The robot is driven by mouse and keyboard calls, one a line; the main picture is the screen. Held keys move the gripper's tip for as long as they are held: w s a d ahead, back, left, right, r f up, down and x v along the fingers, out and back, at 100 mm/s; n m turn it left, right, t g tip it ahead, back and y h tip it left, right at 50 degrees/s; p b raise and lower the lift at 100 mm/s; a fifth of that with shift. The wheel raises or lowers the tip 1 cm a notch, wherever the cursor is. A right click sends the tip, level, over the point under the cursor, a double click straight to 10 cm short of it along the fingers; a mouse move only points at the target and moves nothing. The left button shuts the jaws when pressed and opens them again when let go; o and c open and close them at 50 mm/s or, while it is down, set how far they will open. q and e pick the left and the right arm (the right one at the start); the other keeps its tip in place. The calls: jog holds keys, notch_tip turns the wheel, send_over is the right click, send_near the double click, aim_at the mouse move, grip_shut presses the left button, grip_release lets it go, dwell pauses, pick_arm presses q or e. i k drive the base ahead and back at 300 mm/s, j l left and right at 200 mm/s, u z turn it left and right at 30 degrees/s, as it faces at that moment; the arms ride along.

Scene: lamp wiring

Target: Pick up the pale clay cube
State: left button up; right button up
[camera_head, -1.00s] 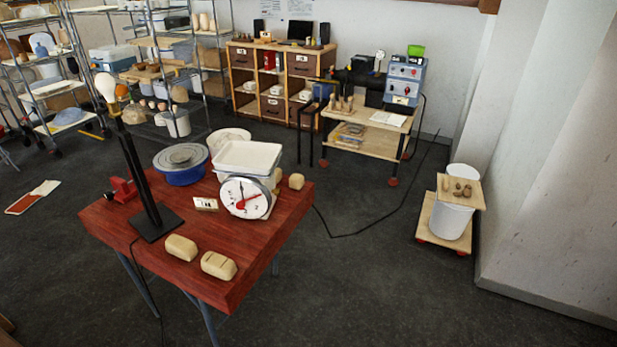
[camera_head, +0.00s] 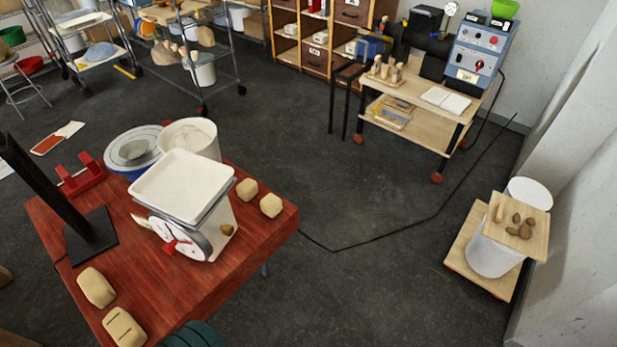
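Two small, pale, roughly cube-shaped clay blocks sit on the red wooden table (camera_head: 250,262), right of the white scale. One clay block (camera_head: 246,188) is close to the scale's tray; the other clay block (camera_head: 270,205) is nearer the table's right edge. Two longer pale blocks lie at the front left: one plain (camera_head: 96,287) and one with grooves on top (camera_head: 123,327). I cannot tell for certain which is the named cube. Neither of my grippers is in view. A dark ribbed shape shows at the bottom edge, and I cannot tell what it is.
The scale (camera_head: 183,187) with its dial stands mid-table. Behind it are a white bucket (camera_head: 190,137) and a blue banding wheel (camera_head: 131,150). A black lamp stand (camera_head: 90,235) is at left.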

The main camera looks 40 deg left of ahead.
aim_at(271, 206)
jog(key=i+u, duration=0.35)
jog(key=i+l+u, duration=0.55)
jog(key=i+u, duration=0.15)
jog(key=i, duration=0.1)
